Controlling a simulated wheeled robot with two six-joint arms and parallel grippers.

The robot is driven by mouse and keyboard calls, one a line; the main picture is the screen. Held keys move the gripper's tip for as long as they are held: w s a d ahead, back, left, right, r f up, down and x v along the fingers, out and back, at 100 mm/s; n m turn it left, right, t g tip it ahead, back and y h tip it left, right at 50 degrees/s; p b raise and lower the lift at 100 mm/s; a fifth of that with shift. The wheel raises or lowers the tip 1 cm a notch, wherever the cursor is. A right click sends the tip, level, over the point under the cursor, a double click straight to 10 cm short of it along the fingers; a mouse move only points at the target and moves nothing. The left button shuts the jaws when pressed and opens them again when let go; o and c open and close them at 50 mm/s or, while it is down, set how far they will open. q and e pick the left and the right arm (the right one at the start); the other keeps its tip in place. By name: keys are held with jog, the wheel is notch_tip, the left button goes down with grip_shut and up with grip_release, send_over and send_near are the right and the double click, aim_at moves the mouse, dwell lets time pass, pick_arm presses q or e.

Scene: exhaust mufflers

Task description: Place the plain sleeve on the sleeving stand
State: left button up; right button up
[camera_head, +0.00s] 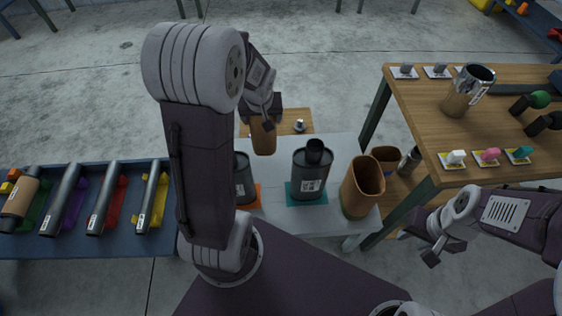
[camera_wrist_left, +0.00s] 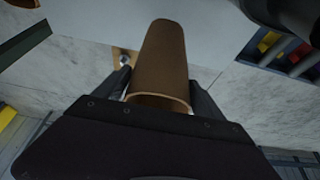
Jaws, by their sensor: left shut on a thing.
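The plain sleeve, a brown open tube, is between the fingers of my left gripper (camera_head: 259,118). It shows in the head view (camera_head: 263,138) just below that gripper, and in the left wrist view (camera_wrist_left: 163,62), where the fingers (camera_wrist_left: 160,95) close on its sides. The sleeving stand (camera_head: 299,125) looks like a wooden board with a small metal peg, just right of the held sleeve and beyond the white table. Part of it also shows in the left wrist view (camera_wrist_left: 124,58). My right gripper (camera_head: 436,250) is empty at the lower right; its jaw gap is unclear.
The white table (camera_head: 335,213) holds two dark muffler cans (camera_head: 310,172) on coloured mats and a wide brown sleeve (camera_head: 362,187). A blue bench (camera_head: 130,243) with several tubes is at left. A wooden table (camera_head: 430,115) with a metal canister (camera_head: 466,92) is at right.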

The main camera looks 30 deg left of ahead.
pick_arm(q)
notch_tip(320, 180, down, 6)
jog(key=b, duration=0.3)
jog(key=shift+b, duration=0.35)
notch_tip(320, 180, down, 4)
jog(key=b, duration=0.3)
jog(key=shift+f, duration=0.1)
jog(key=o, duration=1.3)
jog(key=shift+o, duration=0.2)
jog(key=p+v, duration=0.6)
jog(key=v, duration=0.5)
jog(key=shift+r, duration=0.4)
jog(key=shift+s+d+r+p, duration=0.15)
jog(key=shift+r+p, duration=0.2)
